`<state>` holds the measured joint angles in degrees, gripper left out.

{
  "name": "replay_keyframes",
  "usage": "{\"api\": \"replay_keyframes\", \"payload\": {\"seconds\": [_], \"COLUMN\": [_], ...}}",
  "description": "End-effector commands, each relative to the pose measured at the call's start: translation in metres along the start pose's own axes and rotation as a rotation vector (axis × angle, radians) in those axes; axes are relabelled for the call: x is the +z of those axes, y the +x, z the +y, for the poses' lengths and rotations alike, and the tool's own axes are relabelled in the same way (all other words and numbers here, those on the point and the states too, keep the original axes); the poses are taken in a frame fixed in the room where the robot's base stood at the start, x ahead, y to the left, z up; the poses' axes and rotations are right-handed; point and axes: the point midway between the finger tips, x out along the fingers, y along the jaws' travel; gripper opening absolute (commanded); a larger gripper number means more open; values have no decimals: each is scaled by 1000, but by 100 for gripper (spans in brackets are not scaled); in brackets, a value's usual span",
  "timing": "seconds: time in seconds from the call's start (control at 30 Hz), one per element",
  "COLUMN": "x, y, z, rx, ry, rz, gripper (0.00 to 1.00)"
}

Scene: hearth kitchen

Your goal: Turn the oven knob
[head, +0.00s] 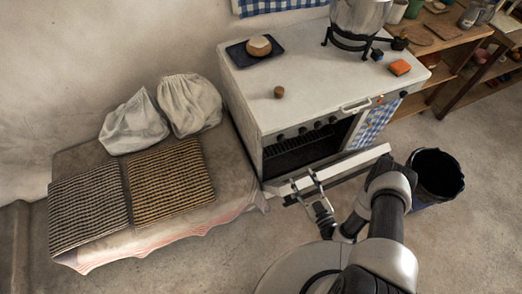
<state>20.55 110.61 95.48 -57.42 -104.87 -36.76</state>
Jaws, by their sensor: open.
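The white oven (300,85) stands against the wall, with a row of small dark knobs along the upper edge of its front. One oven knob (303,130) sits near the middle of the row above the dark oven opening (300,152). The oven door (345,167) appears lowered, its pale edge running across in front of the opening. My gripper (304,182) is open in front of the oven, overlapping the left part of the door edge in the picture. It is apart from the knobs. I cannot tell whether it touches the door.
A cushioned bench (165,190) with cloth bags (190,104) is left of the oven. A black bucket (436,175) stands right of my arm. A wooden shelf (445,50) is at right.

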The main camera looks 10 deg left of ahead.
Motion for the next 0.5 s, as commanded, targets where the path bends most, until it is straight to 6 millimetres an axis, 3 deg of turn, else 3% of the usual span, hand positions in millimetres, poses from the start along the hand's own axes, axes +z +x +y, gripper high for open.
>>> {"api": "replay_keyframes", "payload": {"seconds": [0.17,0.5], "x": [0,0], "y": [25,101], "z": [-3,-2], "rx": [-7,-6], "ry": [-2,-4], "rz": [3,4], "gripper": [52,52]}}
